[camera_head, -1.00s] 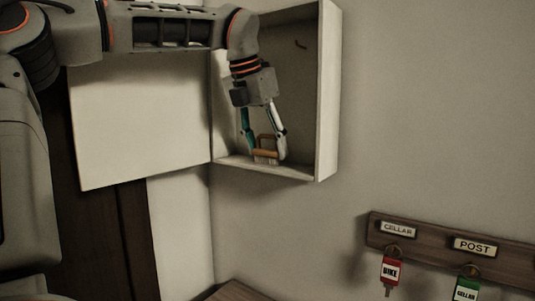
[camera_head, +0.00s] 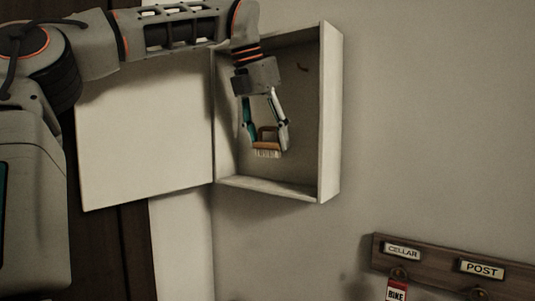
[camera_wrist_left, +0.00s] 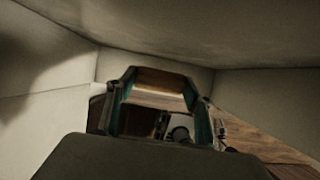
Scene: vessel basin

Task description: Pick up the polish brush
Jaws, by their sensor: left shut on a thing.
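The polish brush (camera_head: 267,151) has a brown wooden back and pale bristles pointing down. My left gripper (camera_head: 267,137) reaches down into the open wall cabinet (camera_head: 329,110) and is shut on the brush. The brush hangs roughly level, with a gap between its bristles and the cabinet floor. In the left wrist view a brown wooden part of the brush (camera_wrist_left: 160,88) shows between the two fingers. My right gripper is not in view.
The cabinet's white door (camera_head: 145,140) stands open to the left, beneath my left arm. A small hook (camera_head: 302,68) is on the cabinet's back wall. A wooden key rack (camera_head: 440,268) with CELLAR and POST labels and a red BIKE tag (camera_head: 397,291) is at lower right.

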